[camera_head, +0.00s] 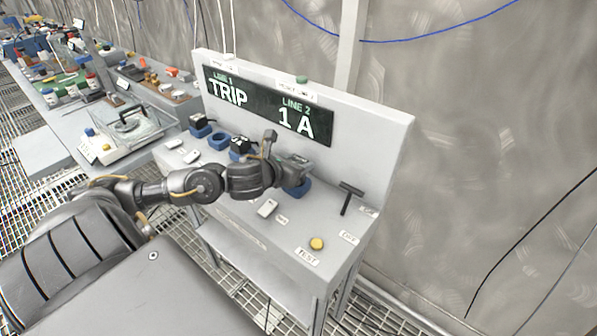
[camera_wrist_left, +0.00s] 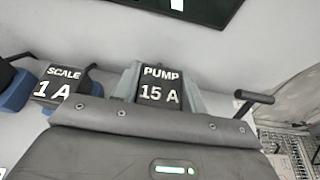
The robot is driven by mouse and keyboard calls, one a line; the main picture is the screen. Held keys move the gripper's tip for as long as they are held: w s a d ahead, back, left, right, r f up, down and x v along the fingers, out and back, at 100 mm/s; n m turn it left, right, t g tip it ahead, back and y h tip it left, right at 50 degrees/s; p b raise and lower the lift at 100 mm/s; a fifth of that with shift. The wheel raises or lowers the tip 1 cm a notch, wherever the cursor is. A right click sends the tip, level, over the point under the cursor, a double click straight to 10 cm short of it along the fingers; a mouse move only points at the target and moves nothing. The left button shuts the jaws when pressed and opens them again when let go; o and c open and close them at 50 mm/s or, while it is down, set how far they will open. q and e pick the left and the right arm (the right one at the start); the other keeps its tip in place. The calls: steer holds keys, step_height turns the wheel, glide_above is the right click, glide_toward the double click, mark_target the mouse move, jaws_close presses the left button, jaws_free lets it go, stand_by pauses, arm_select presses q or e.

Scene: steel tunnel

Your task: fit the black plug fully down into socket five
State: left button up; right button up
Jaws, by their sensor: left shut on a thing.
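My left gripper (camera_head: 294,170) reaches across the panel bench and is shut on a black plug. In the left wrist view this plug (camera_wrist_left: 159,88) reads "PUMP 15 A" and sits between the two grey fingers. A blue socket (camera_head: 298,188) lies directly below the gripper in the head view. The gripper hides the plug there, and I cannot tell whether the plug touches the socket or how deep it is. The socket numbers are not readable. My right gripper is not in view.
A black plug reading "SCALE 1 A" (camera_wrist_left: 62,84) sits in a blue socket beside it. Another black plug (camera_head: 198,120) and an empty blue socket (camera_head: 219,140) stand further left. A black T-handle (camera_head: 349,197) and yellow button (camera_head: 317,243) are at right. The display (camera_head: 268,105) reads TRIP and 1 A.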

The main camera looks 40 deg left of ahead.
arm_select(q)
step_height(320, 180, down, 3)
steer(key=shift+r, duration=0.1)
steer(key=o, duration=1)
